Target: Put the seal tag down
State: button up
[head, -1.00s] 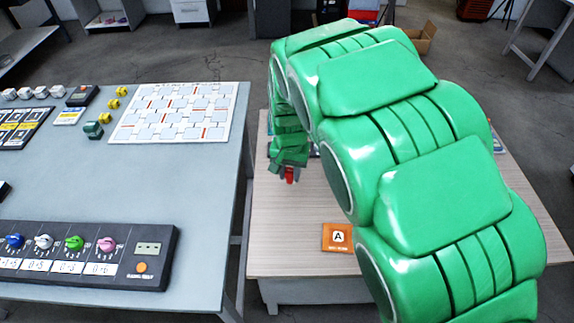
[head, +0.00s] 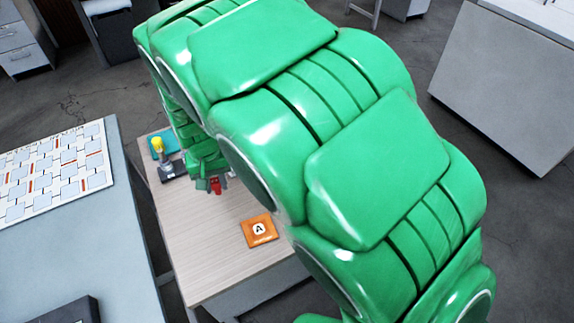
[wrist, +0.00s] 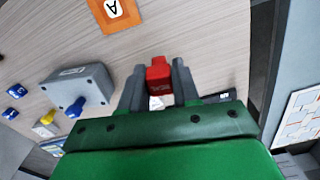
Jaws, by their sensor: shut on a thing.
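The red seal tag (head: 215,186) is between the fingertips of my gripper (head: 211,184), above the wooden-topped table (head: 205,260). In the wrist view the red tag (wrist: 158,73) sits between the two grey fingers of my gripper (wrist: 157,86), which is shut on it. A small white patch shows just below the tag there. I cannot tell the gap between the tag and the tabletop. An orange square marked A (head: 259,230) lies flat on the table, in front and to the right of my gripper; it also shows in the wrist view (wrist: 116,12).
A dark-based device with a yellow top (head: 172,168) and a teal pad (head: 154,136) are behind my gripper. The wrist view shows a grey box with a blue knob (wrist: 84,82). A grey table with a white chart (head: 50,176) stands left. My green arm hides the table's right part.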

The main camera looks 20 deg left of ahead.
jog(key=w+d+r+n, duration=0.1)
jog(key=w+d+r, duration=0.25)
jog(key=d, duration=0.75)
jog(key=w+d+r+n, duration=0.15)
jog(key=w+d, duration=0.35)
jog(key=d, duration=0.7)
jog(key=w+a+f, duration=0.2)
jog(key=w+f, duration=0.1)
jog(key=w, duration=0.1)
jog(key=w+a+f, duration=0.2)
jog(key=w+f, duration=0.1)
jog(key=w+a+f, duration=0.2)
jog(key=w, duration=0.2)
jog(key=shift+w+a+f, duration=0.1)
jog(key=shift+w+f, duration=0.25)
jog(key=shift+f, duration=0.05)
jog(key=shift+w+f, duration=0.15)
jog(key=shift+f, duration=0.1)
jog(key=shift+a+f, duration=0.1)
jog(key=shift+f, duration=1.5)
jog(key=shift+f, duration=0.15)
jog(key=o, duration=1)
